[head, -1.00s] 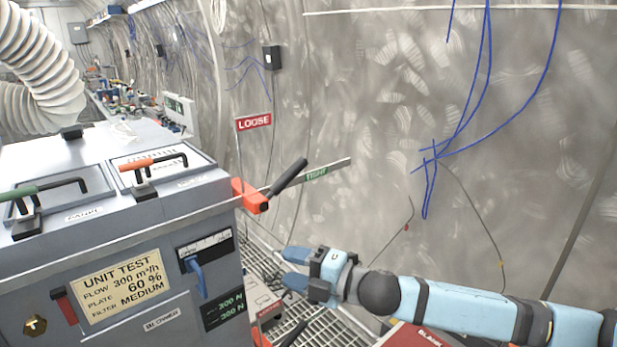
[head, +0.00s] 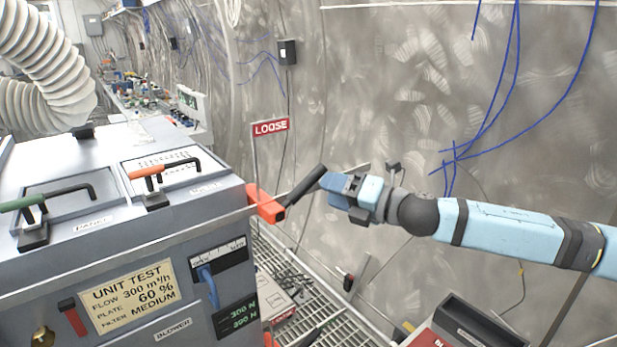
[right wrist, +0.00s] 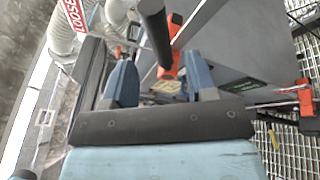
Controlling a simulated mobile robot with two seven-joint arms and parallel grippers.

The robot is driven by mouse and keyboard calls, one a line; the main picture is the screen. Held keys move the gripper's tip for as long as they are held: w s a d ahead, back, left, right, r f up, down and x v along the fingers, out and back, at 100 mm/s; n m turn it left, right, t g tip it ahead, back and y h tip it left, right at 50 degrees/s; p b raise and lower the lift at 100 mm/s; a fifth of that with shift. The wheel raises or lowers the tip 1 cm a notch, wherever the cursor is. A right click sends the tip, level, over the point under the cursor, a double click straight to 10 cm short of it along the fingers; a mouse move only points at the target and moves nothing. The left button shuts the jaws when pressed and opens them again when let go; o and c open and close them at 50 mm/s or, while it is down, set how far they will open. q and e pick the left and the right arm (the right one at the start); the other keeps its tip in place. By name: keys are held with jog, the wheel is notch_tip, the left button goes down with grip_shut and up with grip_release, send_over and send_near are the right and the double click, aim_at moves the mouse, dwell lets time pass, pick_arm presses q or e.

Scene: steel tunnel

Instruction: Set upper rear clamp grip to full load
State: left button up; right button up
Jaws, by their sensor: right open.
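The upper rear clamp (head: 265,205) is an orange-red bracket at the rear right corner of the grey unit. Its black handle (head: 304,188) slants up and right, between the red LOOSE sign (head: 271,127) and the wall side. My right gripper (head: 329,184) is at the handle's free end, open. In the right wrist view the handle (right wrist: 154,34) shows above and between the two blue fingers of the open gripper (right wrist: 160,78); contact cannot be told. The green TIGHT sign is hidden behind the gripper. My left gripper is out of view.
The unit's top has a green handle (head: 22,203) and an orange-black handle (head: 165,168). A dark force display (head: 236,315) is on its front. A second red clamp (right wrist: 305,98) sits lower. A red-and-grey box (head: 465,325) stands at lower right. The wall is close behind.

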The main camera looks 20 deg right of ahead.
aim_at(308, 184)
jog(key=p+x, duration=0.1)
jog(key=x, duration=0.5)
jog(key=shift+c, duration=0.5)
jog(key=shift+f, duration=0.1)
grip_shut()
